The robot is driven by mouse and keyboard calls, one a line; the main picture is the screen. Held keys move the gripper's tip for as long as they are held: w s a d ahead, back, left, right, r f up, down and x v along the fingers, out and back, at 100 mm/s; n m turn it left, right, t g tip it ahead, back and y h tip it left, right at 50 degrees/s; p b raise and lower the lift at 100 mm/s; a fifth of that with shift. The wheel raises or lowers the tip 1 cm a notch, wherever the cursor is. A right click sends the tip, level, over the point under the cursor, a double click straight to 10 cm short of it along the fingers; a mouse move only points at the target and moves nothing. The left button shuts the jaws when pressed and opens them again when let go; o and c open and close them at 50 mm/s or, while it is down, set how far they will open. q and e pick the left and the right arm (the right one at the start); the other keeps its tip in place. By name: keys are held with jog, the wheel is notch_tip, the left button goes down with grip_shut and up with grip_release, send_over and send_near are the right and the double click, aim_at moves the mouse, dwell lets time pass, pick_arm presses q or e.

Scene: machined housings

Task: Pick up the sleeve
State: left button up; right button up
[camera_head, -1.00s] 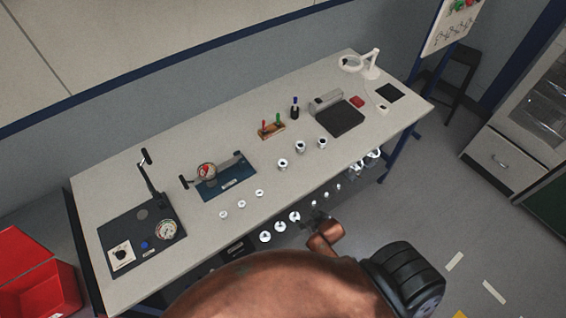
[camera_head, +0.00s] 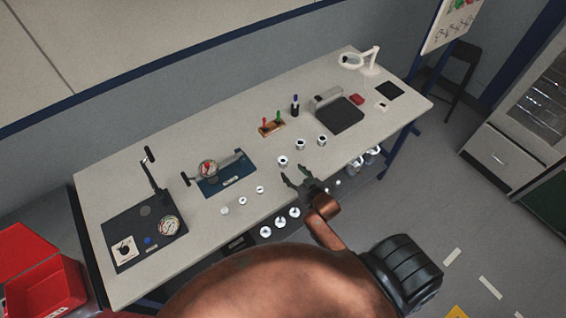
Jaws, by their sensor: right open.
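Small bright metal parts stand on the workbench (camera_head: 200,172) in two groups, and I cannot tell for sure which is the sleeve. The taller ring-like parts are a left one (camera_head: 283,161), a middle one (camera_head: 300,145) and a right one (camera_head: 322,142). The smaller, flatter parts are a left one (camera_head: 225,211), a middle one (camera_head: 242,201) and a right one (camera_head: 260,190). My right gripper (camera_head: 295,174) is open and empty at the bench's front edge, just in front of the left taller part, with its fingers towards the bench. My left gripper is out of view.
A blue fixture (camera_head: 228,178) with a dial and a dark gauge plate (camera_head: 135,238) stand to the left. More metal parts (camera_head: 280,222) sit below the bench edge.

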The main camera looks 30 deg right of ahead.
aim_at(285, 164)
jog(key=x, duration=0.2)
jog(key=shift+w+r, duration=0.1)
jog(key=shift+w, duration=0.35)
jog(key=x, duration=0.5)
jog(key=shift+w+p, duration=0.3)
jog(key=shift+p, duration=0.05)
jog(key=shift+s, duration=0.1)
jog(key=shift+c, duration=0.3)
grip_shut()
